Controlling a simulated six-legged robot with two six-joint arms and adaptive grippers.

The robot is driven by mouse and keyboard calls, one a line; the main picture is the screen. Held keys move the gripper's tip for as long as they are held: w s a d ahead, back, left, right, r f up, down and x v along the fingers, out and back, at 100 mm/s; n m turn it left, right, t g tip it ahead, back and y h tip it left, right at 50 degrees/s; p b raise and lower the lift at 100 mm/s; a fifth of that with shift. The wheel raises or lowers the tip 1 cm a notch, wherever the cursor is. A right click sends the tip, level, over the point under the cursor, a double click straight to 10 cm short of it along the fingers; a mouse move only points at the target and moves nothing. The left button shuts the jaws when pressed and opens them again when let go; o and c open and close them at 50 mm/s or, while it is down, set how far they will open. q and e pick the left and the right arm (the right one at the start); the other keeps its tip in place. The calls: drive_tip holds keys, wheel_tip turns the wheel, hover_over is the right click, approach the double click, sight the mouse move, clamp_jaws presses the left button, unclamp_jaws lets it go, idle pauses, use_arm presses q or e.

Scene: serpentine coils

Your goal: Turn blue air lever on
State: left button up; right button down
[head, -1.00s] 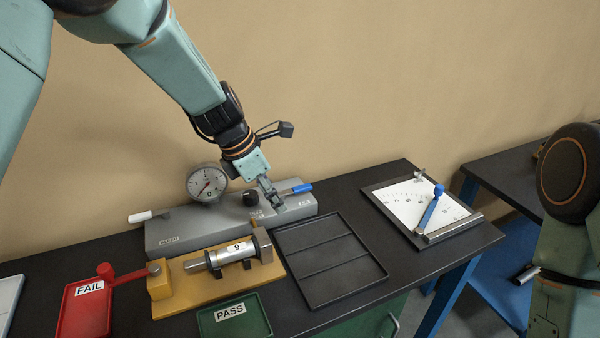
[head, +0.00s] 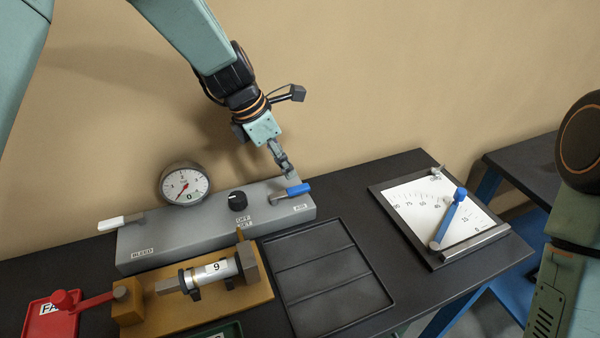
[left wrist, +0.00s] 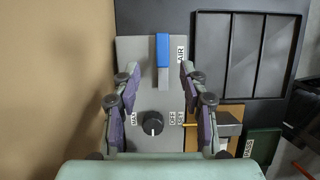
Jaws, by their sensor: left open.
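The blue air lever (head: 298,189) is on the right end of the grey panel (head: 190,233), beside the AIR label. It lies lengthwise along the panel, with its blue handle pointing to the right. My left gripper (head: 290,172) is above and just behind the lever in the head view. In the left wrist view the open fingers (left wrist: 160,72) spread either side of the lever's grey shank, and the blue handle (left wrist: 162,48) lies ahead of the fingertips. No contact is visible. My right gripper is out of view; only part of that arm shows.
A pressure gauge (head: 185,185), a black knob (head: 237,200) and a white bleed lever (head: 120,222) are on the panel. A yellow fixture (head: 255,291) holds a cylinder marked 9. An empty black tray (head: 384,301) and a dial board (head: 408,196) stand to the right.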

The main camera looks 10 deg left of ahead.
sight(298, 188)
use_arm(q)
drive_tip(key=shift+a+r, duration=0.15)
drive_tip(key=shift+s, duration=0.3)
drive_tip(key=shift+s+f, duration=0.25)
drive_tip(key=shift+f, duration=0.05)
drive_tip(key=x, duration=0.4)
drive_tip(key=w+x, duration=0.1)
drive_tip(key=x, duration=0.2)
drive_tip(key=shift+r, duration=0.2)
drive_tip(key=shift+f, duration=0.15)
drive_tip(key=shift+s, duration=0.55)
drive_tip(key=shift+w+d+f, duration=0.15)
drive_tip(key=shift+w+d, duration=0.15)
drive_tip(key=shift+w, duration=0.3)
drive_tip(key=c, duration=0.3)
drive_tip(key=shift+c, duration=0.9)
drive_tip(key=shift+s+a+r, duration=0.1)
drive_tip(key=shift+s+r, duration=0.15)
drive_tip(key=shift+s, duration=0.1)
clamp_jaws()
drive_tip(key=shift+w+f, duration=0.1)
drive_tip(key=shift+w, duration=0.05)
